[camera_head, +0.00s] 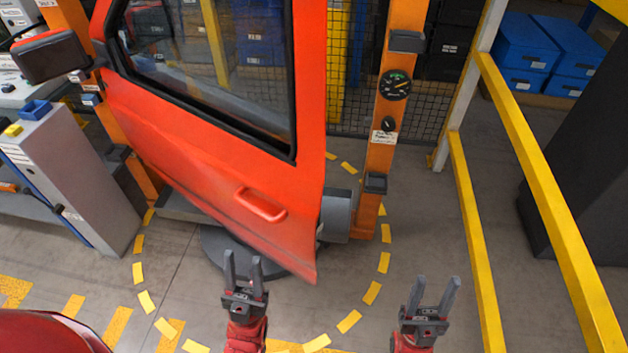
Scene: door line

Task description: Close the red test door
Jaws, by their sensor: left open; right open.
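The red test door (225,165) hangs on an orange frame at its left side and stands ajar, its free right edge swung out toward me from the right orange post (383,130). Its red pull handle (262,205) is on the face toward me, low and right of the middle. My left gripper (243,262) is open and empty, in front of the door's lower right part; I cannot tell if they touch. My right gripper (435,290) is open and empty, to the right of the door's free edge, over the floor.
A dashed yellow circle (372,293) marks the floor around the door. Yellow rails (535,170) run along the right. A grey cabinet (75,175) stands at the left. Blue bins (525,45) sit at the back right. The floor between post and rails is clear.

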